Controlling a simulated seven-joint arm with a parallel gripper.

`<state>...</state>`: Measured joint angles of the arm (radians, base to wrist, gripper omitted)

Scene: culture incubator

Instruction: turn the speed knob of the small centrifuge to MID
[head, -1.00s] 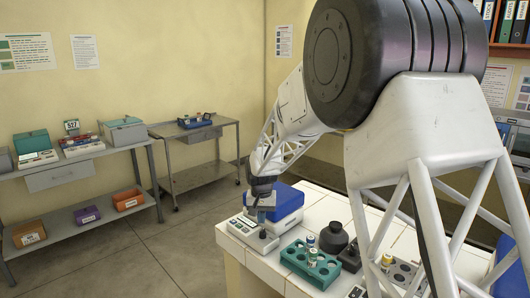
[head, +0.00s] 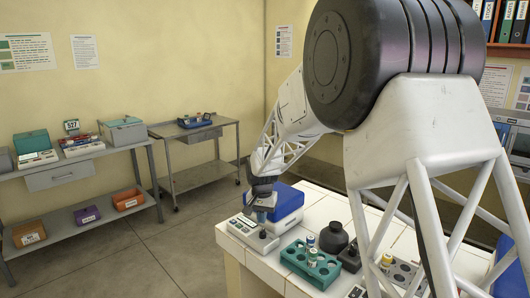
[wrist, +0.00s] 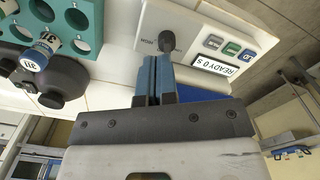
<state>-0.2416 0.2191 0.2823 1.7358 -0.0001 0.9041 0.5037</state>
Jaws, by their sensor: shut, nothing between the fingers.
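The small centrifuge is a white unit with a blue lid (head: 286,200) at the left end of the white bench. Its sloped white control panel (wrist: 190,20) shows in the wrist view, with several coloured buttons (wrist: 230,47) and a display (wrist: 216,64) reading "READY 0 S" upside down. The dark speed knob (wrist: 167,42) stands on this panel, with small print beside it that I cannot read clearly. My gripper (wrist: 156,62) is shut and empty, its blue fingertips right by the knob. I cannot tell whether they touch it. In the head view my gripper (head: 262,218) is over the panel.
A teal tube rack (head: 310,264) with capped vials stands right of the panel. My arm covers much of the bench's right side. A grey shelf (head: 75,170) and a cart (head: 197,160) stand apart at the left and back.

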